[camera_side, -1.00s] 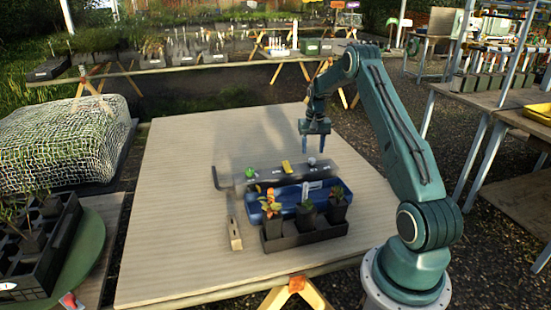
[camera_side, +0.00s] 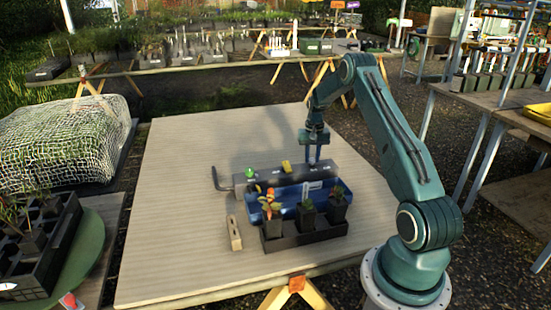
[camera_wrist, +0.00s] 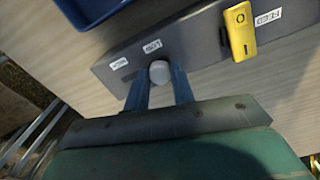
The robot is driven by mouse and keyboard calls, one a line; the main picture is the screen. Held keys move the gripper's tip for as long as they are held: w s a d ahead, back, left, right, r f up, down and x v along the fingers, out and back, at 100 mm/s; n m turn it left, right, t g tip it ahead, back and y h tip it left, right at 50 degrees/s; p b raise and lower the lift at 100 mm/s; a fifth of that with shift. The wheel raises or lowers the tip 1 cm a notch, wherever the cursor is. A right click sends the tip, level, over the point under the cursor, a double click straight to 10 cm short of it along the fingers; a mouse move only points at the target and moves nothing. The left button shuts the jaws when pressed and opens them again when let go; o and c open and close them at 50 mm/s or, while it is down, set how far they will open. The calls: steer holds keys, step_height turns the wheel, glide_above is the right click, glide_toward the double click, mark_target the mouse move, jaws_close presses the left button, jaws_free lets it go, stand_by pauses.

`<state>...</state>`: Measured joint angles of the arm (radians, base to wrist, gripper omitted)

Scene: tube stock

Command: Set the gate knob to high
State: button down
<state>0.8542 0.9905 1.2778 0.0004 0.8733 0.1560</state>
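The gate knob is a small pale grey round knob (camera_wrist: 159,72) on a long dark grey box (camera_side: 270,179); the box also shows in the wrist view (camera_wrist: 205,45). White labels on the box read HIGH (camera_wrist: 118,63) and LOW (camera_wrist: 152,46) beside the knob. No pointer mark is clear on the knob. My gripper (camera_side: 314,163) is down at the right end of the box. In the wrist view its two fingers (camera_wrist: 160,82) stand on either side of the knob. I cannot tell whether they press on it. In the side view the gripper hides the knob.
A yellow switch (camera_wrist: 240,30) sits by a FEED label (camera_wrist: 268,17). A green part (camera_side: 250,173) is at the box's left end. A blue tray (camera_side: 342,187) and a black tray of potted plants (camera_side: 305,238) stand in front. The table behind is clear.

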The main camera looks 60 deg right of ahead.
steer(key=shift+s+d, duration=2)
steer(key=c, duration=1.2)
jaws_free()
steer(key=shift+o, duration=0.2)
steer(key=shift+r, duration=0.1)
steer(key=shift+w+r, duration=0.1)
steer(key=shift+r, duration=0.4)
step_height(320, 180, up, 13)
steer(key=shift+f, duration=0.15)
